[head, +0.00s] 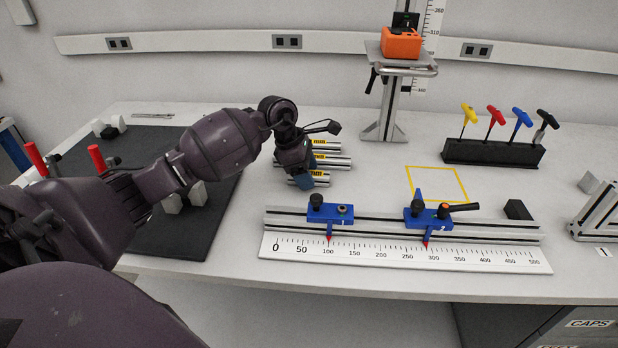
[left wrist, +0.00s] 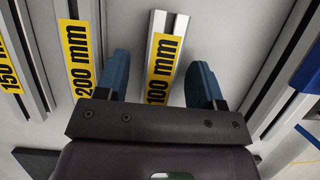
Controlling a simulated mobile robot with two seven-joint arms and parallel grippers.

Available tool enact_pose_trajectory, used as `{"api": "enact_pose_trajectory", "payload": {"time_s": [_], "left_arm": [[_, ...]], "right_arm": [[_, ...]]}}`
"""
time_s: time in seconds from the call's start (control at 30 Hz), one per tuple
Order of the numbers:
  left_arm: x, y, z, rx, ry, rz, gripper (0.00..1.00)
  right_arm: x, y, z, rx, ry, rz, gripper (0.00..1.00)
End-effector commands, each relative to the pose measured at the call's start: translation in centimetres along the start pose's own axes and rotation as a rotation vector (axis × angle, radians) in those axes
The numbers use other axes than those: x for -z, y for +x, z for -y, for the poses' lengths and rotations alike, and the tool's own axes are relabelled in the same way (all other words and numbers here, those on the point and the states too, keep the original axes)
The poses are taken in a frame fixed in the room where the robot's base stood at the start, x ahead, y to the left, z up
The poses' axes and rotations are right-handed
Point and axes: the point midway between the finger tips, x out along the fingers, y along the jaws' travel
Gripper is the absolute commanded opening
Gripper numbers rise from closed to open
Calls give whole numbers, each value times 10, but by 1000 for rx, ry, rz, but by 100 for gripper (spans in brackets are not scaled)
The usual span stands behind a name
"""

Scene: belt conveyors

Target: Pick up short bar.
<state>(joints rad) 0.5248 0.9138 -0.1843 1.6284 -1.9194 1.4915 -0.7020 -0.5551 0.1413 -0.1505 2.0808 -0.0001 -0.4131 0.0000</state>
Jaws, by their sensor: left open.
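The short bar, an aluminium profile with a yellow "100 mm" label (left wrist: 163,55), shows in the left wrist view between my two blue fingers. In the head view it appears to be the nearest of the three labelled bars (head: 318,174), partly hidden by my gripper. My left gripper (left wrist: 160,80) is open, with one finger on each side of the bar and a gap to both. In the head view my left gripper (head: 304,180) points down over the near end of the bar group. I cannot tell how far the fingertips are above the table.
The 200 mm bar (left wrist: 78,45) lies close beside the left finger, with the 150 mm bar (left wrist: 10,60) beyond. A ruler rail (head: 380,222) with blue clamps stands in front. A yellow square outline (head: 437,167) on the table to the right is empty.

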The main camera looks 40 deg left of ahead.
Motion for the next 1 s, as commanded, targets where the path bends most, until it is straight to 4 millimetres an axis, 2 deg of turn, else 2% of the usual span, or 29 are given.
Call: {"api": "enact_pose_trajectory", "payload": {"time_s": [0.33,0.7,1.0], "left_arm": [[2,4,0,1,0,0,62],[1,4,0,1,0,0,7],[0,1,0,0,0,1,7]], "right_arm": [[-6,0,-3,2,-14,10,43],[-7,0,-3,1,-13,11,43],[-4,0,0,-1,0,5,43]]}}
